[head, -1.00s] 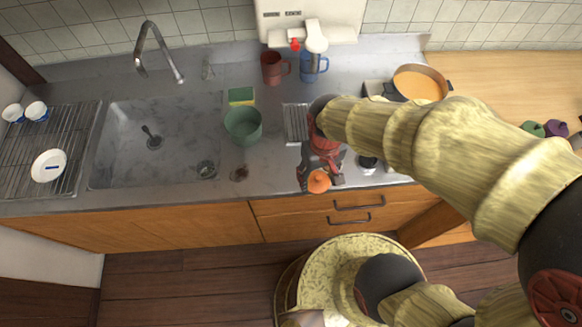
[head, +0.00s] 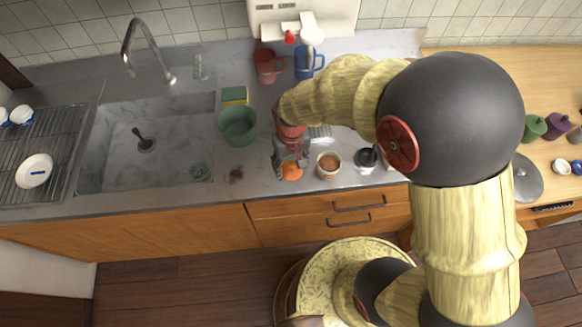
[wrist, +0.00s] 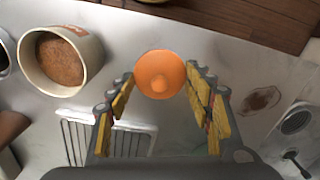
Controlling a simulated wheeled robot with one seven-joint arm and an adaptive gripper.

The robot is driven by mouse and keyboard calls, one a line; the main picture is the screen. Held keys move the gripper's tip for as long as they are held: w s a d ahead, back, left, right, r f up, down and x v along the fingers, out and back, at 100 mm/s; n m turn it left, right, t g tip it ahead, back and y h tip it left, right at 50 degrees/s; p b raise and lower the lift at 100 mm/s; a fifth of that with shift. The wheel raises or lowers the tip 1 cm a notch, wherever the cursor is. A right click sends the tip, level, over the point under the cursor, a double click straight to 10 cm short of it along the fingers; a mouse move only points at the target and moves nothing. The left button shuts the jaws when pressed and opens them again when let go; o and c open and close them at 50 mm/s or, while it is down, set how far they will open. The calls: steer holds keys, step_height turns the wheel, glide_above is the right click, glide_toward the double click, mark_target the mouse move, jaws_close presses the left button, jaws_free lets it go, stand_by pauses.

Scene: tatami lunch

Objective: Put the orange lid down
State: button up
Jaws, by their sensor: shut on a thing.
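The orange lid (wrist: 159,75) is a small round disc with a knob. In the wrist view it sits between the fingertips of my gripper (wrist: 160,78), which is shut on it. In the head view the lid (head: 291,173) is at the front part of the grey counter, below my gripper (head: 290,160). The lid looks level and close to the counter, but I cannot tell if it touches. The counter (head: 255,200) around it is mostly bare.
A pale cup with brown contents (head: 328,171) stands just right of the lid; it also shows in the wrist view (wrist: 92,55). A dark stain (wrist: 259,99) and the sink (head: 110,175) lie on the other side. A green bowl (head: 238,128) and mugs stand behind.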

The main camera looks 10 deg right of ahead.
steer(key=shift+f, duration=0.3)
steer(key=shift+f, duration=0.15)
steer(key=o, duration=0.8)
step_height(320, 180, up, 12)
steer(key=p, duration=0.3)
step_height(320, 180, up, 11)
steer(key=m+t, duration=0.1)
steer(key=t, duration=0.1)
glide_above(291, 165)
steer(key=s+d, duration=0.3)
steer(key=d, duration=0.2)
steer(key=s+d+r+t, duration=0.1)
steer(key=s+d+r, duration=0.1)
steer(key=s+r, duration=0.1)
steer(key=s+d+r+m+t, duration=0.1)
steer(key=s+d+r, duration=0.1)
steer(key=s+r, duration=0.1)
steer(key=s+d+r+t, duration=0.1)
steer(key=s+d+r, duration=0.2)
steer(key=shift+s+r+m+t, duration=0.25)
steer(key=shift+m+t, duration=0.05)
